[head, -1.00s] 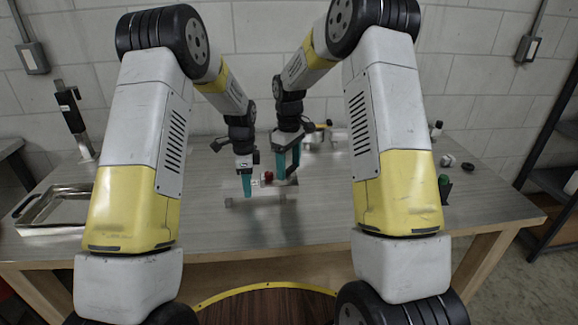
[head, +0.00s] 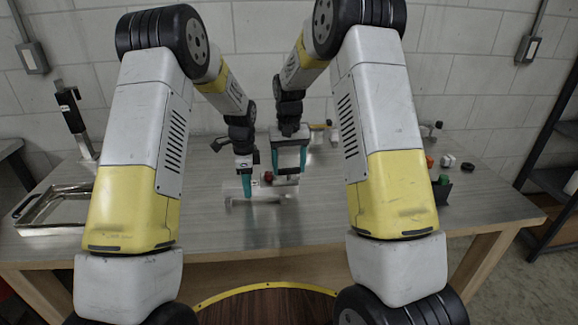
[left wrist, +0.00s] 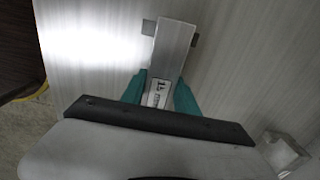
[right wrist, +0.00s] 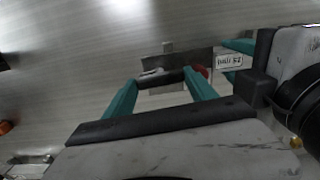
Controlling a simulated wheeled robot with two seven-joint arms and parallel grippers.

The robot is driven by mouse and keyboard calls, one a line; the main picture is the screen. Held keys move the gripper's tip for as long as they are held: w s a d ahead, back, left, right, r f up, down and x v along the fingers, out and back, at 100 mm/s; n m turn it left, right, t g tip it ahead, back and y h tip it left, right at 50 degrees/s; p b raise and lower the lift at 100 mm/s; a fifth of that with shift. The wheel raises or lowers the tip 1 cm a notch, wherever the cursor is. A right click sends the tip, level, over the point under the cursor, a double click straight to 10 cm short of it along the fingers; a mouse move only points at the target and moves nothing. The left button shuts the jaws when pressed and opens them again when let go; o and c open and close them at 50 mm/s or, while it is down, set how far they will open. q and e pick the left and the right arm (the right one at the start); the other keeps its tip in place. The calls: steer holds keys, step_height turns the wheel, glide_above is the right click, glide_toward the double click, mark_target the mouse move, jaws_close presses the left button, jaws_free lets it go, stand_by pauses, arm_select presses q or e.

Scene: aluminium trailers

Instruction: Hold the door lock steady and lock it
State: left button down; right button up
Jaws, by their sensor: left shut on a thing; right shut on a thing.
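The door lock is a small grey metal piece (head: 262,200) on the table in the head view; its flat grey body (left wrist: 173,48) fills the upper middle of the left wrist view. My left gripper (head: 247,190) is shut on the lock's end with a white printed label (right wrist: 229,60). My right gripper (head: 287,177) is shut on the lock's dark bar-like handle (right wrist: 163,77), which spans between its teal fingertips. A red round part (head: 268,176) sits beside the fingers. The fingers partly hide the lock, and its bolt position cannot be told.
A metal tray (head: 24,222) lies at the table's left, near a dark upright tool (head: 73,112). The table front (head: 275,240) is clear.

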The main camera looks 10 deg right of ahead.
mark_target(289, 169)
steer(key=shift+m, duration=0.5)
steer(key=o, duration=1.4)
steer(key=shift+c, duration=0.2)
step_height(289, 169, up, 12)
